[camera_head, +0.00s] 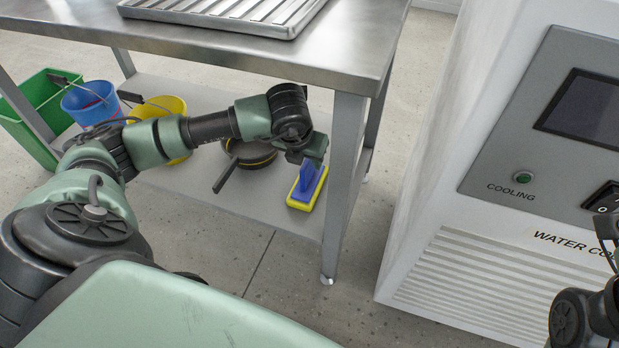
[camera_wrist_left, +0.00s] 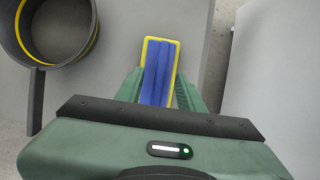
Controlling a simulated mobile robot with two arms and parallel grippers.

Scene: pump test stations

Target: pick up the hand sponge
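The hand sponge (camera_head: 307,188), a yellow pad with a blue handle, sits near the right end of the lower shelf (camera_head: 215,196). In the left wrist view the sponge (camera_wrist_left: 158,70) lies ahead, its near end hidden by the gripper. My left gripper (camera_head: 309,160) is just above and behind the blue handle. In the wrist view the green fingers of the left gripper (camera_wrist_left: 158,88) are apart, one on each side of the sponge. I see no clear grip on it. My right gripper does not show; only part of my right arm is at the right edge.
A table leg (camera_head: 344,165) stands close right of the sponge. A dark round container with a yellow band (camera_head: 250,153) and a handle is on its left. A yellow bucket (camera_head: 170,108), blue bucket (camera_head: 92,102) and green bin (camera_head: 35,85) are farther left. A water cooling unit (camera_head: 440,215) stands right.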

